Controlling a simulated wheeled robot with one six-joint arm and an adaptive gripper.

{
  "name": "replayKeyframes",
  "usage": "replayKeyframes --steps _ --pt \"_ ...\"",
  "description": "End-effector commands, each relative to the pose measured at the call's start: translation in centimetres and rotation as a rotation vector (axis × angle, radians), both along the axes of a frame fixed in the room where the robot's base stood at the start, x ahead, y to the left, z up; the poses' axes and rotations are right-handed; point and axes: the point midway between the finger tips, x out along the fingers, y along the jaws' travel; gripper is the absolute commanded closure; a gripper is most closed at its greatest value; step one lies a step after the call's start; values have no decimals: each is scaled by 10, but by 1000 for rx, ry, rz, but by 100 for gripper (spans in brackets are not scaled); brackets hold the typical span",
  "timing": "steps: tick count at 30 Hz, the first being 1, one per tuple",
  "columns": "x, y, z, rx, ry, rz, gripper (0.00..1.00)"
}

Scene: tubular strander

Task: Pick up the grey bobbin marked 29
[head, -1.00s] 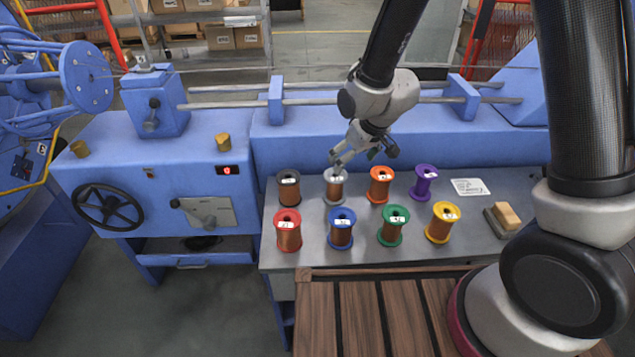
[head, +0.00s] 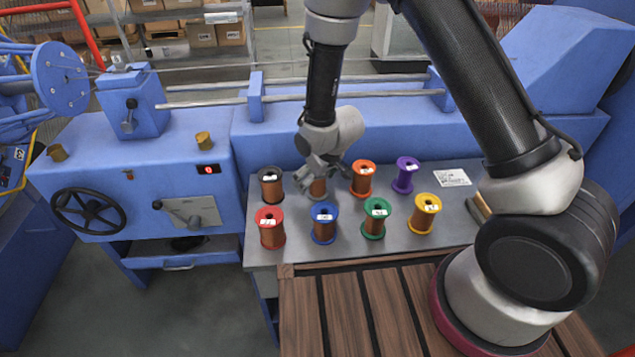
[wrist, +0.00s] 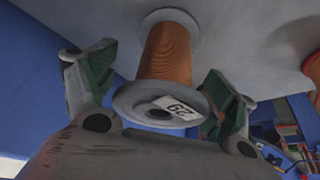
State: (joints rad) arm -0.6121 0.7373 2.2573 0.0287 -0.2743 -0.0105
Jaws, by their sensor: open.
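The grey bobbin marked 29 (wrist: 166,58) stands in the wrist view with copper-coloured wire on it and a white label on its near grey flange. My gripper (wrist: 160,92) is open, with one green-padded finger on each side of the bobbin and visible gaps to it. In the head view my gripper (head: 319,178) is over the back row of bobbins. It hides most of the grey bobbin (head: 318,188), whose wire shows just below the fingers.
In the back row, a black bobbin (head: 271,184) stands to the left and an orange bobbin (head: 362,180) close to the right. A purple bobbin (head: 404,175) is farther right. Red (head: 270,228), blue (head: 324,224), green (head: 375,219) and yellow (head: 424,213) bobbins stand in front.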

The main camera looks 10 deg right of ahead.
Motion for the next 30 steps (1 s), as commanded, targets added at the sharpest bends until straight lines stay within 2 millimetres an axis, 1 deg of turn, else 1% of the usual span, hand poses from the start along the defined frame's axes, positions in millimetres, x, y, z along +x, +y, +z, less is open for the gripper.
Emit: replayKeyframes --steps 1,5,6,8,9,10,11,20,25,30 --pt "0 0 0 0 0 0 15" --pt "0 0 0 0 0 0 39" --pt "0 0 0 0 0 0 46" --pt "0 0 0 0 0 0 57" --pt "0 0 0 0 0 0 64" --pt "0 0 0 0 0 0 70" --pt "0 0 0 0 0 0 73" --pt "0 0 4 1 -1 0 73" --pt "1 1 22 3 -3 -1 73" --pt "1 0 49 3 -3 -2 73"
